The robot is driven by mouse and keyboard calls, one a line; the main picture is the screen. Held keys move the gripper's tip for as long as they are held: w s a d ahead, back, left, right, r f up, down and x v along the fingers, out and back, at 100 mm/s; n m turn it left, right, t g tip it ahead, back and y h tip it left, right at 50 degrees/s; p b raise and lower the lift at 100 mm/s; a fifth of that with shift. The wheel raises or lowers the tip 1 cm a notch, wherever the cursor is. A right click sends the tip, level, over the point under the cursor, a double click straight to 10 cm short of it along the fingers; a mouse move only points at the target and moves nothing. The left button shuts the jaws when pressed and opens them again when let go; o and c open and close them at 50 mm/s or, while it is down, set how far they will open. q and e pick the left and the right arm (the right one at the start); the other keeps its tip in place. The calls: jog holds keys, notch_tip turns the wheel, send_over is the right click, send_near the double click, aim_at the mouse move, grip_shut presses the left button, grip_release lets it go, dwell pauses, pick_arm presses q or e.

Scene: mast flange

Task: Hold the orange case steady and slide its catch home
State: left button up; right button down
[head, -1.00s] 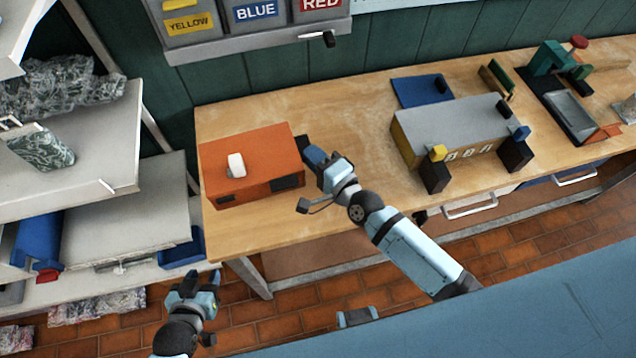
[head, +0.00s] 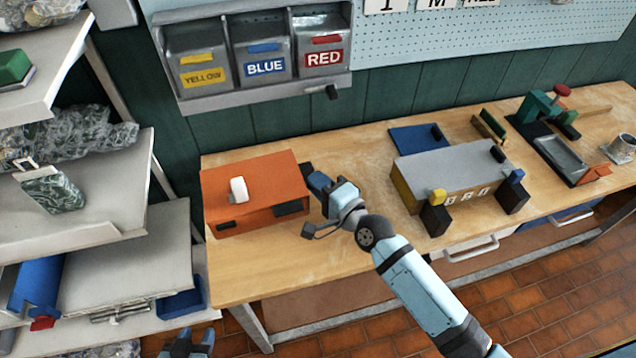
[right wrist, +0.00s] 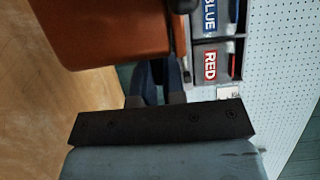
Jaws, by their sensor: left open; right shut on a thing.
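The orange case (head: 262,186) sits on the left end of the wooden bench, with a white catch (head: 238,189) on its top and dark patches on its front face. It also shows in the right wrist view (right wrist: 105,30). My right gripper (head: 312,180) is at the case's right side, shut on a dark part there, which looks like the case's handle (head: 305,170); my fingers partly hide it. My left gripper (head: 188,342) is open and empty, low at the bottom edge of the head view, below and in front of the bench, well apart from the case.
A grey-topped box (head: 450,172) with yellow and blue blocks stands right of my right arm. A blue mat (head: 418,139) lies behind it. Labelled bins (head: 265,60) hang on the wall. A loaded shelf (head: 95,230) stands left of the bench. The bench front before the case is clear.

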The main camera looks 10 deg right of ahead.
jog(key=shift+f+b, duration=0.55)
jog(key=shift+f, duration=0.15)
notch_tip(320, 180, down, 16)
jog(key=b, duration=1.3)
jog(key=shift+s+f, duration=0.1)
jog(key=shift+f, duration=0.05)
jog(key=shift+f+b, duration=0.55)
jog(key=shift+b, duration=0.05)
jog(key=shift+f, duration=0.15)
pick_arm(q)
notch_tip(320, 180, down, 14)
jog(key=shift+d+m+h, duration=0.3)
jog(key=shift+d, duration=0.15)
